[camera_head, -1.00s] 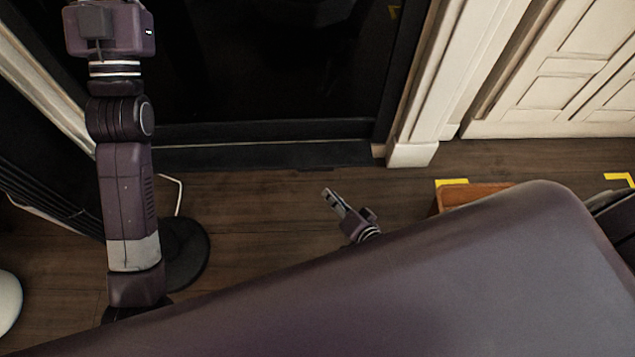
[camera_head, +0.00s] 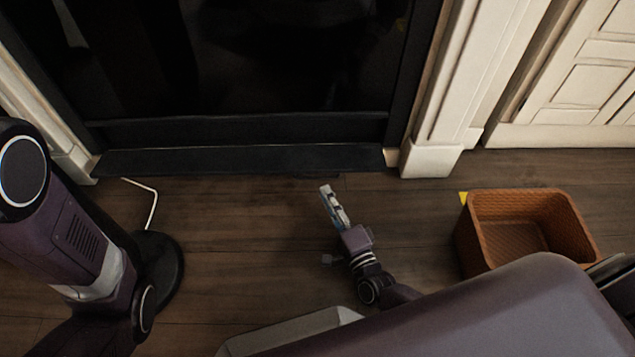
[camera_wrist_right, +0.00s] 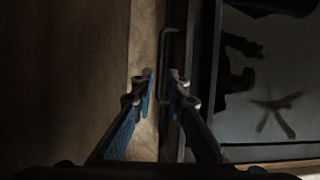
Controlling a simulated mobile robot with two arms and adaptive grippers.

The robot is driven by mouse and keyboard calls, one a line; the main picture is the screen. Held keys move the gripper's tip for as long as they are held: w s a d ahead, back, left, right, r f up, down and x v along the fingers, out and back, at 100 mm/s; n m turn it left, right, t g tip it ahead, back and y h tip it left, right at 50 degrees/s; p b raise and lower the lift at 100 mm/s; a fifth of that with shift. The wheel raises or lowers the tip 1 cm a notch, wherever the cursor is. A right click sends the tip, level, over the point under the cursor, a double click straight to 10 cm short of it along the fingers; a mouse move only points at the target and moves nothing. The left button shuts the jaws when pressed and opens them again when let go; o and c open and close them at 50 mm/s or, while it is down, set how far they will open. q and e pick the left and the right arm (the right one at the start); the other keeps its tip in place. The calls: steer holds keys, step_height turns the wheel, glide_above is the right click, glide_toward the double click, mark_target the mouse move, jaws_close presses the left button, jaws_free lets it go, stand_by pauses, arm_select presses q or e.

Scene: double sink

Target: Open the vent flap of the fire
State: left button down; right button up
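The fire is a large dark glass-fronted unit (camera_head: 240,60) in a black frame at the top of the head view. A long black strip (camera_head: 240,160), which looks like the vent flap, runs along its foot just above the floor; I cannot tell how far open it is. My right gripper (camera_head: 333,205) is low over the floor in front of it, apart from the strip. In the right wrist view its blue-padded fingers (camera_wrist_right: 162,88) stand slightly apart, with a thin dark hooked bar (camera_wrist_right: 165,45) in line with the gap. My left gripper is out of view.
An orange-brown woven basket (camera_head: 530,225) stands on the floor to the right. White trim (camera_head: 440,120) flanks the fire. Wooden floor lies clear between.

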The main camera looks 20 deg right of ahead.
mark_target(317, 178)
steer(key=w+b, duration=0.1)
steer(key=w, duration=0.1)
steer(key=w+b, duration=0.1)
steer(key=w, duration=0.1)
steer(key=w+b, duration=0.1)
steer(key=w, duration=0.1)
steer(key=shift+w+a, duration=0.1)
steer(key=shift+a, duration=0.3)
steer(key=shift+w+r, duration=0.15)
steer(key=shift+w, duration=0.3)
steer(key=shift+c, duration=0.2)
jaws_close()
